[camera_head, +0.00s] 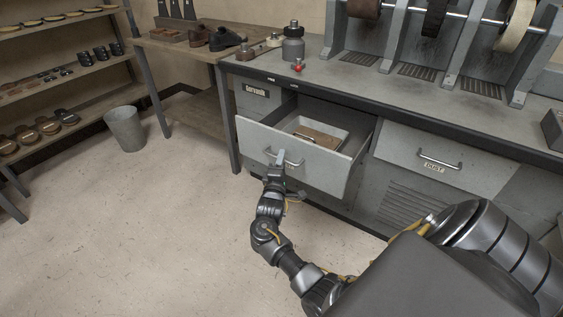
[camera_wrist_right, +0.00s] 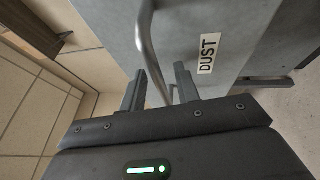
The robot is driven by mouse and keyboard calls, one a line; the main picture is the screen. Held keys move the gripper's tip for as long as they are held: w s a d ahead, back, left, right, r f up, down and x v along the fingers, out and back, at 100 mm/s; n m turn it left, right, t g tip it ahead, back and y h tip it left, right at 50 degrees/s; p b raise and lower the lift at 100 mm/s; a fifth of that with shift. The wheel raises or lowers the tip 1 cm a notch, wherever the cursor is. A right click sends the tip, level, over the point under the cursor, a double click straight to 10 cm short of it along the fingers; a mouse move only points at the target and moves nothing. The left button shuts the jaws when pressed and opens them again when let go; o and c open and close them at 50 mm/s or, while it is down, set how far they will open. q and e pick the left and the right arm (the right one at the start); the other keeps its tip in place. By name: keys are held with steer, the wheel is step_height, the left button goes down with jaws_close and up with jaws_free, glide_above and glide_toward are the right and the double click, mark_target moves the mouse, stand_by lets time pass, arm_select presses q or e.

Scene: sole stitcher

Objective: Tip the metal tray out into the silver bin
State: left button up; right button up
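The silver bin (camera_head: 124,130) stands upright on the floor at the left of the head view. A pulled-out drawer (camera_head: 318,172) in the grey bench holds a pale shallow tray (camera_head: 336,131), likely the metal tray, with a brown flat piece (camera_head: 318,137) in it. My right gripper (camera_head: 279,163) is at the drawer's front handle. In the right wrist view its two fingers (camera_wrist_right: 160,88) stand apart, one on each side of the bar handle (camera_wrist_right: 148,42), with a gap around the bar. My left gripper is not in view.
A closed drawer (camera_head: 430,150) labelled DUST is right of the open one. Grinding wheels (camera_head: 436,18) and a grey canister (camera_head: 293,46) stand on the bench. A side table (camera_head: 178,47) holds shoes. Shelves line the left wall. The floor before the bin is clear.

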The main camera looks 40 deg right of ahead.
steer(key=shift+w+d+r, duration=0.1)
steer(key=shift+w+d, duration=0.05)
steer(key=shift+d, duration=0.05)
jaws_close()
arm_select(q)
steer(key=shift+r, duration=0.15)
